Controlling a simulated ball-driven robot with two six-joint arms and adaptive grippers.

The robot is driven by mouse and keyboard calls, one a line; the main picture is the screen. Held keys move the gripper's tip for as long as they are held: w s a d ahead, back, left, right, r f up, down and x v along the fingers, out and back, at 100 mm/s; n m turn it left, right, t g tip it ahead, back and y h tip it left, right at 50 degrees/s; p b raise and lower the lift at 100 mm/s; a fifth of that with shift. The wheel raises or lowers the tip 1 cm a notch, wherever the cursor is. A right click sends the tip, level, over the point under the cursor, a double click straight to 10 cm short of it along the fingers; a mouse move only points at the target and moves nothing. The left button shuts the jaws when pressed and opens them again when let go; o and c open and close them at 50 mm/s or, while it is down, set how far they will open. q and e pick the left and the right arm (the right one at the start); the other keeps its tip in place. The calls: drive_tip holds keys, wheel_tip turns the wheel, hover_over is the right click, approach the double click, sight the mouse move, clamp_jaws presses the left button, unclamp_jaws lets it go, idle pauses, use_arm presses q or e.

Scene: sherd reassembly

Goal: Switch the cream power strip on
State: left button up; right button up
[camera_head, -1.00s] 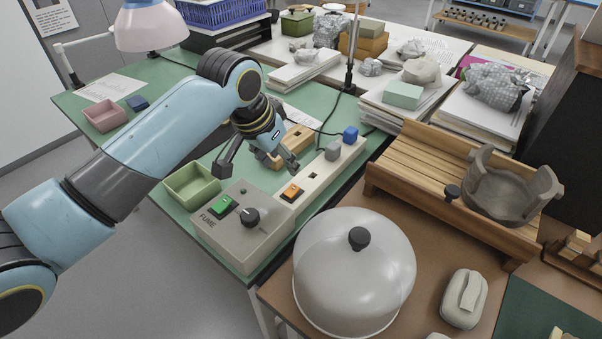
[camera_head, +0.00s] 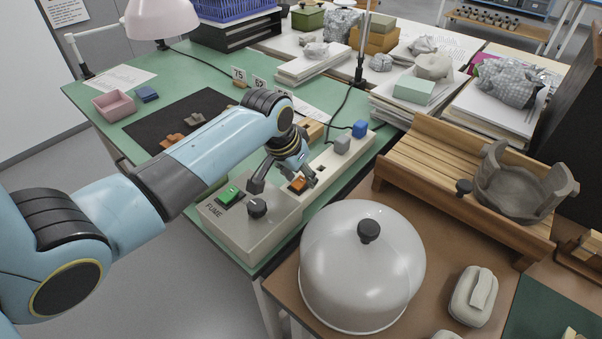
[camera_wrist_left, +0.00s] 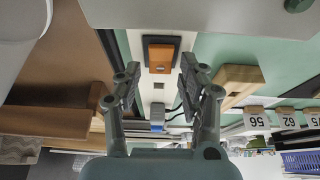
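The cream power strip (camera_head: 329,160) lies on the green table beside the grey fume box. Its orange rocker switch (camera_head: 298,184) is at the near end; a grey plug (camera_head: 342,144) and a blue plug (camera_head: 360,129) sit at the far end. My left gripper (camera_head: 284,186) is open over the switch end, its fingers to either side and the switch partly hidden. In the left wrist view the orange switch (camera_wrist_left: 160,56) shows between and just beyond the open fingertips (camera_wrist_left: 160,74). Contact cannot be told. I cannot make out the switch's position. My right gripper is not in view.
The grey fume box (camera_head: 255,232), with a green switch (camera_head: 229,196) and black knob (camera_head: 257,207), adjoins the strip. A wooden block (camera_wrist_left: 240,80) lies beside the strip. A domed cover (camera_head: 360,270) and slatted wooden stand (camera_head: 430,165) are to the right.

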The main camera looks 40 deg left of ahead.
use_arm(q)
clamp_jaws()
drive_tip(key=g+p, duration=0.1)
drive_tip(key=p, duration=0.1)
drive_tip(key=shift+w+r+g+p, duration=0.3)
drive_tip(key=shift+g+p, duration=0.05)
drive_tip(key=shift+g, duration=0.05)
drive_tip(key=shift+w+f+g, duration=0.15)
drive_tip(key=shift+g, duration=0.35)
drive_tip(key=shift+w+f+g, duration=0.15)
drive_tip(key=shift+g, duration=0.25)
drive_tip(key=shift+f+g, duration=0.2)
drive_tip(key=shift+g, duration=0.5)
drive_tip(key=shift+o, duration=1)
unclamp_jaws()
